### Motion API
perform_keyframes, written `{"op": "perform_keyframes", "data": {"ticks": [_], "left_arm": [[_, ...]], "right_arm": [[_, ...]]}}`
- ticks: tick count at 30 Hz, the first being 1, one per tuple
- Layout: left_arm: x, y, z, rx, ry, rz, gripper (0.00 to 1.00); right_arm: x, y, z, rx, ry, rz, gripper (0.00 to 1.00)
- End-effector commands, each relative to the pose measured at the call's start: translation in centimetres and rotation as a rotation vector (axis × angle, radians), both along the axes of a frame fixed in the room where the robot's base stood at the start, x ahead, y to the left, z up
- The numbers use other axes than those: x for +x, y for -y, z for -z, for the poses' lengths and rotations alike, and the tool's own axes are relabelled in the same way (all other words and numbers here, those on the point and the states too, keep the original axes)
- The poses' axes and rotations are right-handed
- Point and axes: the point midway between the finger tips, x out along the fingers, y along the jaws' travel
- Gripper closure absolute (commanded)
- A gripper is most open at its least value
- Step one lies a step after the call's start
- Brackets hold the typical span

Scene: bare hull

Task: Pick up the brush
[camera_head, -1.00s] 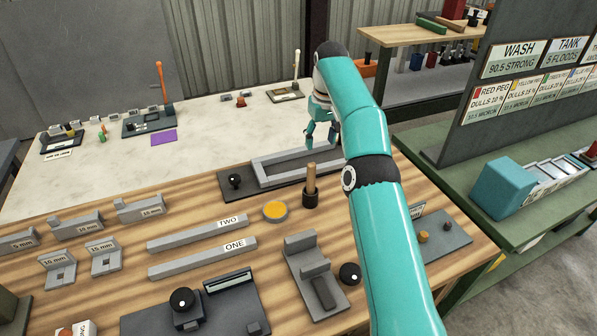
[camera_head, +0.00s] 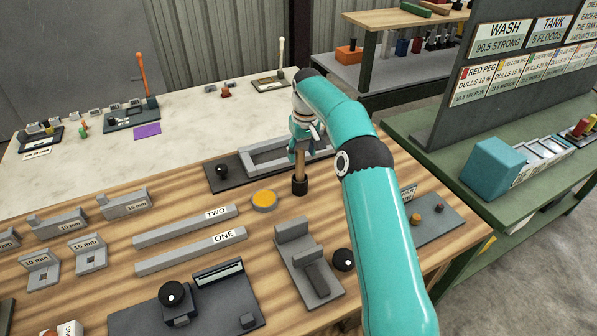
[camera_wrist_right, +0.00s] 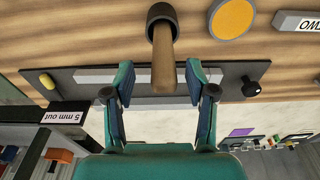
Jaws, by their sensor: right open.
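The brush shows as a light wooden handle standing upright in a dark round cup (camera_head: 300,188) on the wooden bench. The brush handle (camera_head: 300,167) is partly covered at its top by my right gripper in the head view. My right gripper (camera_head: 299,153) is open, just above and around the top of the handle. In the right wrist view, the handle (camera_wrist_right: 164,68) lies between the two spread fingers of the gripper (camera_wrist_right: 161,78), with gaps on both sides. The cup (camera_wrist_right: 161,14) is beyond the fingertips. Any bristles are hidden. My left gripper is out of view.
A grey frame on a dark plate (camera_head: 222,186) lies behind the cup. A yellow disc (camera_head: 264,200) is to its left, and a grey stepped block (camera_head: 294,230) stands in front. Two long bars, ONE (camera_head: 190,252) and TWO (camera_head: 186,227), lie further left.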

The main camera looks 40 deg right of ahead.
Motion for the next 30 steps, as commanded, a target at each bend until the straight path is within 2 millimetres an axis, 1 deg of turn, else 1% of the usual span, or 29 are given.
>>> {"op": "perform_keyframes", "data": {"ticks": [4, 6, 9, 12, 17, 18, 20, 27, 28, 30], "left_arm": [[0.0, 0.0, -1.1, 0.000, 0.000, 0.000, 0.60], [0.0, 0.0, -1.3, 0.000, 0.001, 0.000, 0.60], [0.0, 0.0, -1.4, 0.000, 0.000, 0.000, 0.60], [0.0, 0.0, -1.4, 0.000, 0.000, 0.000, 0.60], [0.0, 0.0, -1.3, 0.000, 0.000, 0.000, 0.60], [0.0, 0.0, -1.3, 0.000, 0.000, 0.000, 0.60], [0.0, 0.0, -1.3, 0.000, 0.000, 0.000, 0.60], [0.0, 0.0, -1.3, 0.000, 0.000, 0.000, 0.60], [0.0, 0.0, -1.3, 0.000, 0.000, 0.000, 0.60], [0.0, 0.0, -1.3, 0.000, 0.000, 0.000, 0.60]], "right_arm": [[0.7, -0.2, 1.9, 0.002, -0.006, -0.001, 0.44], [0.8, -0.2, 3.0, 0.002, -0.006, 0.000, 0.44], [0.9, -0.1, 3.9, 0.001, -0.004, 0.000, 0.44], [1.0, -0.1, 4.3, 0.000, -0.001, 0.000, 0.44], [1.0, -0.1, 4.3, 0.000, -0.001, 0.000, 0.44], [1.0, -0.1, 4.3, 0.000, -0.001, 0.000, 0.47], [1.0, -0.1, 4.3, 0.001, -0.002, 0.000, 0.57], [1.0, -0.1, 4.3, 0.001, -0.002, 0.000, 0.97], [1.0, -0.1, 4.3, 0.001, -0.002, 0.000, 1.00], [1.0, -0.1, 4.3, 0.000, -0.001, 0.000, 1.00]]}}
